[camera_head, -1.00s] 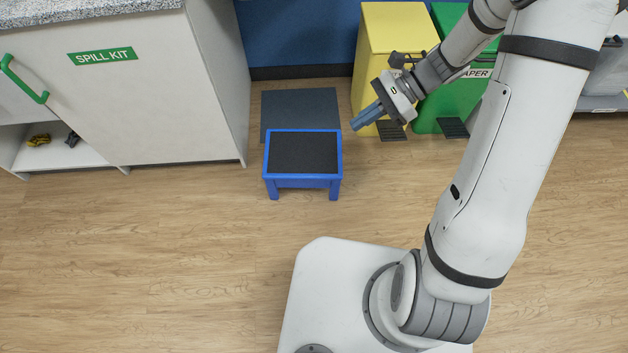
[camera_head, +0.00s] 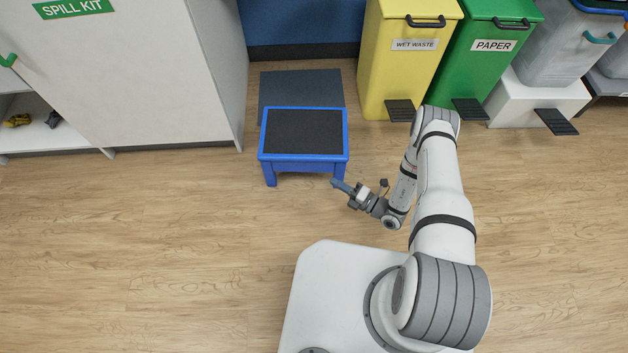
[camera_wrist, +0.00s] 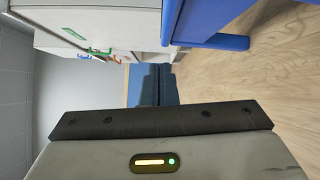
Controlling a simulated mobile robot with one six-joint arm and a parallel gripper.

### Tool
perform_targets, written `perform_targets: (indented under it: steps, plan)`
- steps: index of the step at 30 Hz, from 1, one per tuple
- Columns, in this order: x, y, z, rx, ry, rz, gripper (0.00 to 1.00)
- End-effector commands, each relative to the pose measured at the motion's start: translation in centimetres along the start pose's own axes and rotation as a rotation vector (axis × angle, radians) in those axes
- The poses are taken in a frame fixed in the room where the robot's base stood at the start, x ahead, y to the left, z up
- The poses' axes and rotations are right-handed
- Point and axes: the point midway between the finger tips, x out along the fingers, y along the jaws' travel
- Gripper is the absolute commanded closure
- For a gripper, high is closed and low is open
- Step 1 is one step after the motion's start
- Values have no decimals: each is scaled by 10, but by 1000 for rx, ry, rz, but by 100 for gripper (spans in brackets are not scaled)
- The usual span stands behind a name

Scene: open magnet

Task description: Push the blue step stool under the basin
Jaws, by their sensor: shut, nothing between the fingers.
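The blue step stool (camera_head: 303,145) stands upright on the wood floor, with a black top and blue frame. It also shows at the upper right of the wrist view (camera_wrist: 200,25). In the head view my gripper (camera_head: 338,184) is low, just in front of the stool's front right leg. It is shut and empty, its blue fingers pointing left toward the stool. I cannot tell whether they touch it. The fingers also show in the wrist view (camera_wrist: 152,85). No basin shows in these frames.
A dark grey mat (camera_head: 300,87) lies behind the stool, before a blue wall. A white spill kit cabinet (camera_head: 140,80) stands left. Yellow (camera_head: 405,70) and green (camera_head: 480,70) pedal bins stand right. The floor left of my base is clear.

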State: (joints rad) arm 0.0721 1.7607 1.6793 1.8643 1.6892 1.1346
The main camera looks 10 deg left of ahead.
Motion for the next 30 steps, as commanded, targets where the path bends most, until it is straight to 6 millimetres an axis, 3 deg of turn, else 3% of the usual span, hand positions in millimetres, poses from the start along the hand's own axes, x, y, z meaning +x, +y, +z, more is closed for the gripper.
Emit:
perform_targets:
  steps: [1,4,11,17,28,30]
  plan:
    - [-7,-27,-13,45,-38,-12,100]
    - [-17,-53,-26,105,-96,-28,100]
    - [-20,-71,-35,150,-144,-40,100]
    - [5,-72,-32,147,-138,-38,100]
    - [78,-77,-22,147,-138,-37,100]
    - [83,-79,-10,145,-144,-37,100]
